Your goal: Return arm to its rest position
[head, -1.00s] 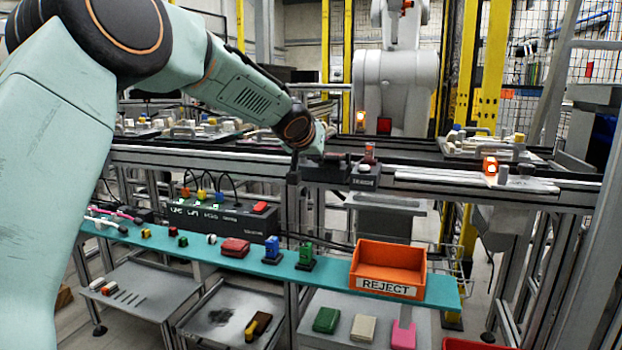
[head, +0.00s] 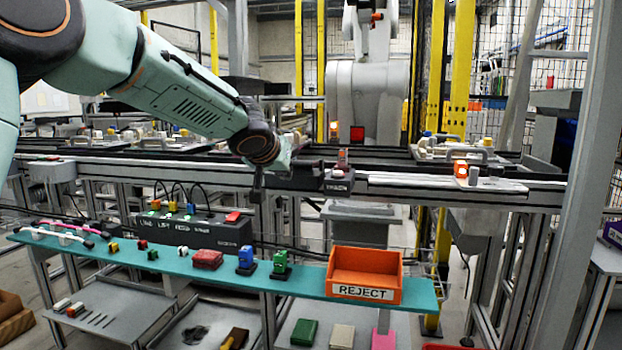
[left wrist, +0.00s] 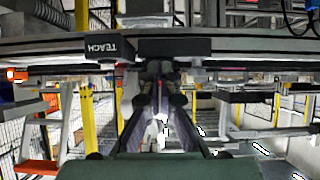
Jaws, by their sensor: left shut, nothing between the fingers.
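My left arm comes in from the upper left of the head view. Its gripper (head: 257,190) hangs in front of the conveyor rail, above the teal shelf, shut and empty. In the left wrist view the dark fingers (left wrist: 158,100) come together at the middle of the picture with nothing held between them. My right gripper is in neither view.
The teal shelf (head: 310,284) carries an orange REJECT bin (head: 365,275), a black control box (head: 195,231), a red block (head: 207,259), and blue and green pieces. A grey post (head: 565,200) stands at the right. Pallets with parts line the conveyor behind.

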